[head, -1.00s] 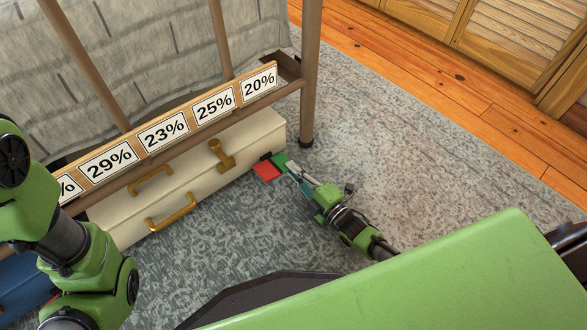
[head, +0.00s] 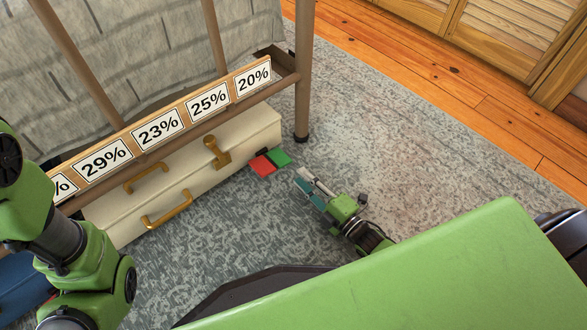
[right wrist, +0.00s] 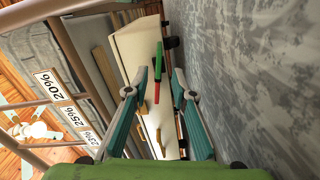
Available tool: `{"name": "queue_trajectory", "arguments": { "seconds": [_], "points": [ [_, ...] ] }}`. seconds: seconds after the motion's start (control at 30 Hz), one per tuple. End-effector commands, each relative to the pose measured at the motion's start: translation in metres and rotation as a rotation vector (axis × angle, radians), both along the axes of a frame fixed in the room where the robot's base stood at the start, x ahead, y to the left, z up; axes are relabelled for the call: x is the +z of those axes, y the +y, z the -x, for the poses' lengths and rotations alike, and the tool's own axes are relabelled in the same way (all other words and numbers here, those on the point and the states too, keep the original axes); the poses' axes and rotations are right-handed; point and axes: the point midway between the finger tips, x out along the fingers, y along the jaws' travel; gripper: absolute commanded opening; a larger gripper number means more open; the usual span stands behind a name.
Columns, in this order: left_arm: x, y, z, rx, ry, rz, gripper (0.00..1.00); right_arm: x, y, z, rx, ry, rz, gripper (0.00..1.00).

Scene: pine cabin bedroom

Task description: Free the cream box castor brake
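The cream box (head: 235,150) lies low under the bed frame, with brass handles and a brass latch-like fitting on its face. Its brake pedal has a red pad (head: 262,166) and a green pad (head: 279,157), beside a dark castor at the box's right end. My right gripper (head: 304,180) is low over the rug, apart from the pads, to their lower right. In the right wrist view its teal fingers (right wrist: 161,82) are spread and empty; the green pad (right wrist: 159,62) shows beyond them. My left gripper is out of view.
The bed rail carries percentage labels (head: 158,128). A bed post (head: 303,80) stands just beyond the pads. A blue box (head: 20,285) is at lower left. The rug (head: 390,140) to the right is clear; louvred cabinets (head: 505,40) stand behind.

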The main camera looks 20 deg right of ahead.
Motion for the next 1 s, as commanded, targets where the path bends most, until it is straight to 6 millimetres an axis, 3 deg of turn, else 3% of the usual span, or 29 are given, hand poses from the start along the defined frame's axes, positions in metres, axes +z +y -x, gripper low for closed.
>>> {"name": "queue_trajectory", "arguments": {
  "seconds": [0.1,0.3,1.0],
  "points": [
    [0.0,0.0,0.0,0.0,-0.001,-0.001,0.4,-0.001,-0.009,0.024,0.001,0.003,0.001,0.24],
    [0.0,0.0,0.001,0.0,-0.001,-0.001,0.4,0.0,-0.016,0.045,0.0,0.001,0.0,0.24],
    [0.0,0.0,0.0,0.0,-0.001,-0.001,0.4,0.0,-0.018,0.049,0.0,0.0,0.0,0.24]
  ]
}}
